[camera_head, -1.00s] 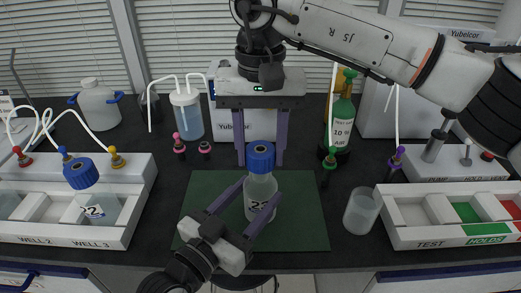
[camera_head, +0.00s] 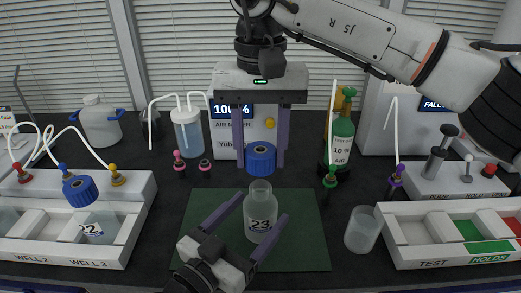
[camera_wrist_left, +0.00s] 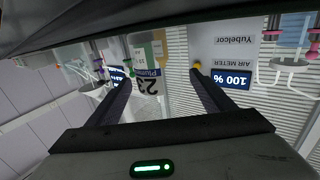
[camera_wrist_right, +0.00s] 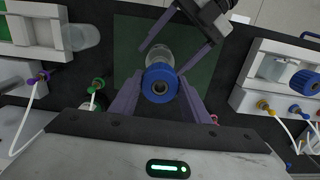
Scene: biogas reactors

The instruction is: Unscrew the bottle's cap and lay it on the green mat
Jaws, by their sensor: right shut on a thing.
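The clear bottle (camera_head: 261,222), labelled 23, stands upright on the green mat (camera_head: 310,232), its neck bare. In the right wrist view the cap (camera_wrist_right: 147,82) sits between the fingers, partly covering the bottle. My left gripper (camera_head: 262,222) is open, its spread fingers reaching to either side of the bottle from the front; contact is not visible.
A clear cup (camera_head: 363,230) stands right of the mat, beside the TEST/HOLDS tray (camera_head: 425,263). The WELL tray (camera_head: 125,240) with another blue-capped bottle (camera_head: 80,192) is at left. A green bottle (camera_head: 342,135) and an air meter (camera_head: 228,145) stand behind. The mat's sides are bare.

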